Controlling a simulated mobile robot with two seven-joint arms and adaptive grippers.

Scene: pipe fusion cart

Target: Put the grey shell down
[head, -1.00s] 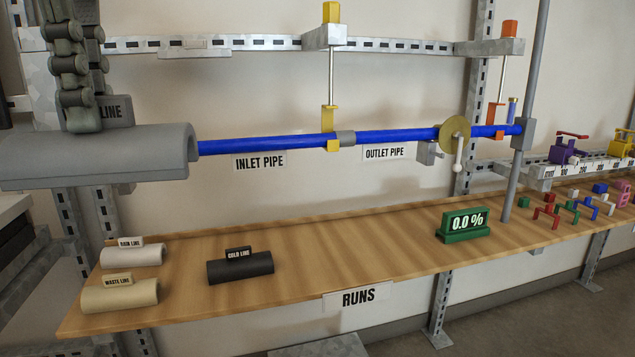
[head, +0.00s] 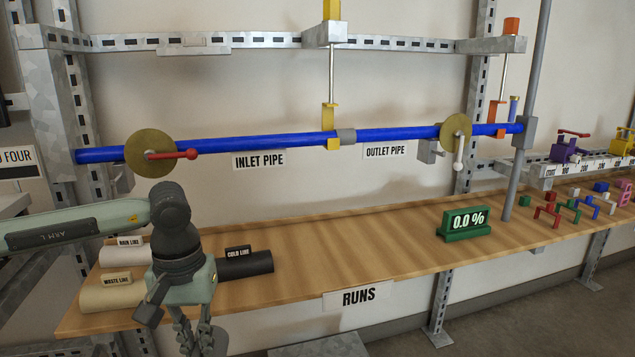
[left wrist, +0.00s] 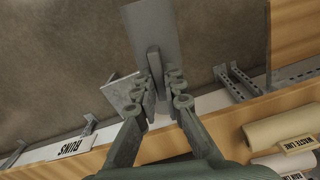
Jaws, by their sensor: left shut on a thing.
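My left gripper (head: 202,342) is low in front of the wooden bench, its fingers pointing down at the bottom edge of the head view. The left wrist view shows its fingers (left wrist: 158,90) shut on the upright tab of the grey shell (left wrist: 150,28). The shell hangs out past the bench's front edge, with the floor behind it in that view. My right gripper is in neither view.
The wooden bench (head: 340,255) holds rain line, waste line (head: 100,296) and cold line (head: 245,264) shells at its left, partly behind my arm. A green 0.0 % display (head: 466,224) stands right. Blue inlet pipe (head: 240,145) runs above. The bench's middle is clear.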

